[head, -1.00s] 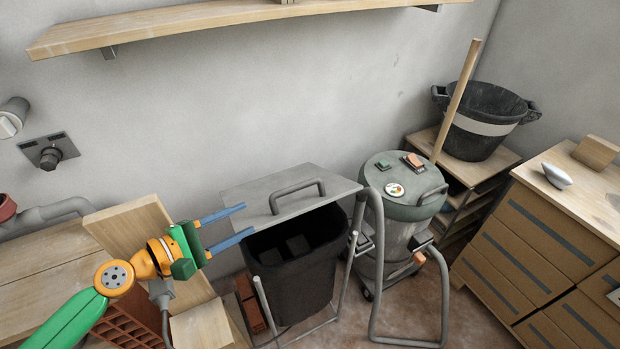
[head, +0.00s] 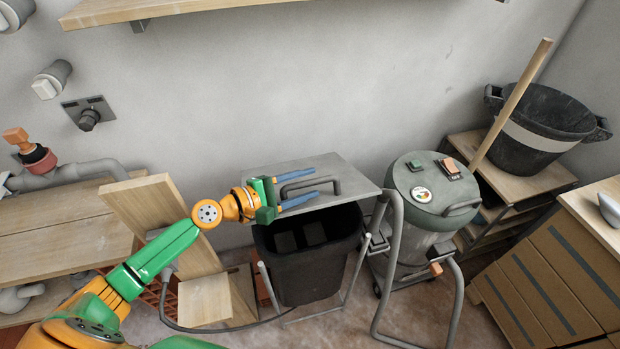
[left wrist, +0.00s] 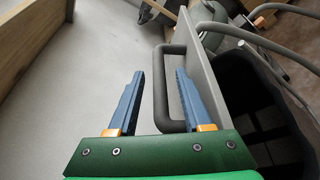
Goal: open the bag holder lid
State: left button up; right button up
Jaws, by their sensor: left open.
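The bag holder lid (head: 352,174) is a flat grey plate with a dark bar handle (head: 337,186). The black bag (head: 312,262) hangs in the frame below, and its opening shows in front of the lid. My left gripper (head: 315,183) is open at the handle, one finger beyond it and one on the near side. In the left wrist view the handle bar (left wrist: 161,95) lies between the open fingers (left wrist: 159,73), and the right finger is between the bar and the lid plate (left wrist: 208,85). Contact cannot be told. My right gripper is not in view.
A wooden board (head: 160,215) and bench (head: 60,240) are at left. A black bucket (head: 545,130) sits on a rack at right. A shelf (head: 200,8) runs above.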

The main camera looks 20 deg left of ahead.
pick_arm(q)
jog(key=shift+w+d+f, duration=0.15)
jog(key=shift+w+d, duration=0.2)
jog(key=shift+w, duration=0.05)
grip_shut()
dwell(1.2)
